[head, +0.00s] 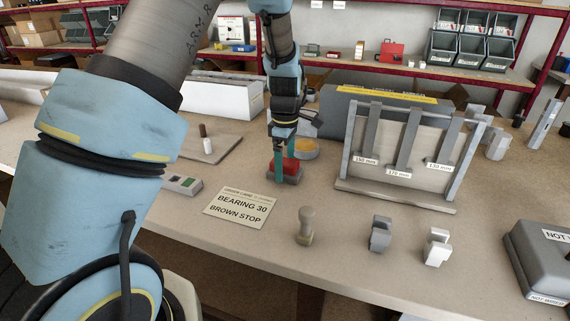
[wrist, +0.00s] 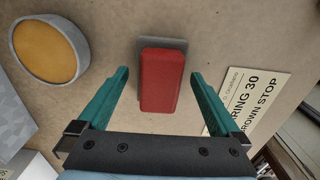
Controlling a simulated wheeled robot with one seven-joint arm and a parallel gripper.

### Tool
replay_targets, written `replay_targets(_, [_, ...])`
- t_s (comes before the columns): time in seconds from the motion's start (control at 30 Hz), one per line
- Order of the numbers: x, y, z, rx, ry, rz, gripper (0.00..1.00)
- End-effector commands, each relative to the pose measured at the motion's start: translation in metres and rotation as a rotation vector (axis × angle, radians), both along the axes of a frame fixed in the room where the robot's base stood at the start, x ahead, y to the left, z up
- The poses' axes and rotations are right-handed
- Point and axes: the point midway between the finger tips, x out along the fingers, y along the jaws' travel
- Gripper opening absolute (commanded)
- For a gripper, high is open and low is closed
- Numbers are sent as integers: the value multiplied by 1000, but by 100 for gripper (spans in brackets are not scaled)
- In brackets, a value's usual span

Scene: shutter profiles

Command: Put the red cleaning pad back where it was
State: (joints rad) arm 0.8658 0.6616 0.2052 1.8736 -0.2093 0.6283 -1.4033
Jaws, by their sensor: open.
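My gripper (wrist: 160,82) is open, with one teal finger on each side of the pad and a gap visible on both sides. In the head view my gripper (head: 284,165) points down at the pad, and its fingers partly hide it.
A round dish with an orange top (wrist: 45,45) stands close beside the pad. A sign reading "BEARING 30 BROWN STOP" (head: 240,205) lies in front. A stamp-like piece (head: 306,226) and grey (head: 380,234) and white (head: 437,247) profiles stand nearer the front edge. A rack with hanging profiles (head: 395,195) stands right.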

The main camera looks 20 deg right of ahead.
Motion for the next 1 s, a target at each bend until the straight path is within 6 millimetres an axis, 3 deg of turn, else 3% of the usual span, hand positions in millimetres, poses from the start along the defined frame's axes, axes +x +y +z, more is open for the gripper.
replay_targets(0.17, [1,-1,21,-3,-4,-1,100])
replay_targets(0.6, [1,-1,106,-4,-2,0,100])
replay_targets(0.8, [0,-1,120,-1,0,0,100])
replay_targets(1.0, [2,7,121,-3,0,-13,100])
